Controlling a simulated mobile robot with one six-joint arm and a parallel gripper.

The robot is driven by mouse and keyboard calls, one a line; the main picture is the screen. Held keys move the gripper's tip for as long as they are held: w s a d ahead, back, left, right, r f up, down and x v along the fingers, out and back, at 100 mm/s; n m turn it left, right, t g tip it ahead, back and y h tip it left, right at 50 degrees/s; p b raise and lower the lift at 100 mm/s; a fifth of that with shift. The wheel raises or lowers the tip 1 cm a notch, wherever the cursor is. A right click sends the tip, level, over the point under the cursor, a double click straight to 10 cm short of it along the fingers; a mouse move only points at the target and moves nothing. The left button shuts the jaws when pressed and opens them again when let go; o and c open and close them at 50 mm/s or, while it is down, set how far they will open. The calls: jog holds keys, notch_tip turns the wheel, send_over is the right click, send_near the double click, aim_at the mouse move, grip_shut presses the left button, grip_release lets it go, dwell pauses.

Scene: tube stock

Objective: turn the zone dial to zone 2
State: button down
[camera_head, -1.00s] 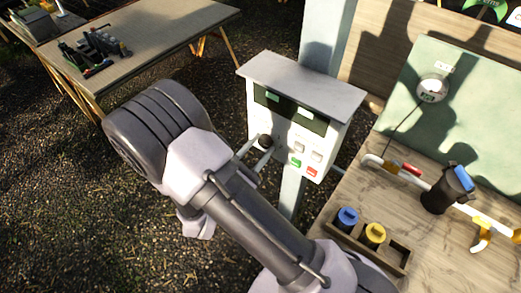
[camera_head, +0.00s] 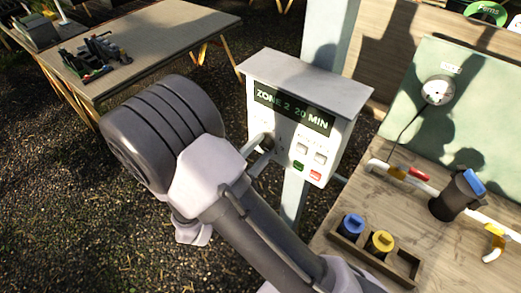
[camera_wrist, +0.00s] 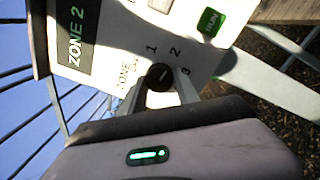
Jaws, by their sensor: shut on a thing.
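The white control box (camera_head: 283,151) stands on a post, and its dark display (camera_head: 292,109) reads "ZONE 2 20 MIN". In the wrist view the display (camera_wrist: 77,38) shows "ZONE 2". The small dark zone dial (camera_wrist: 158,76) sits on the panel, with the marks 1, 2 and 3 around it. I cannot clearly tell where its pointer aims. My gripper (camera_wrist: 161,81) is shut on the dial, one finger on each side. In the head view my gripper (camera_head: 258,149) reaches the left part of the panel, where my arm partly hides it.
Beside the dial are grey buttons, a green RUN button (camera_head: 299,165) and a red button (camera_head: 315,176). At right, a wooden bench (camera_head: 340,268) holds white pipework, a dark filter (camera_head: 452,198) and a tray with blue and yellow caps. A table (camera_head: 150,45) stands back left.

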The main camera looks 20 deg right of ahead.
dwell(0.3)
jog(key=c, duration=0.9)
grip_release()
jog(key=p+v, duration=0.1)
jog(key=v, duration=1.6)
jog(key=shift+a, duration=0.25)
jog(key=shift+s, duration=0.1)
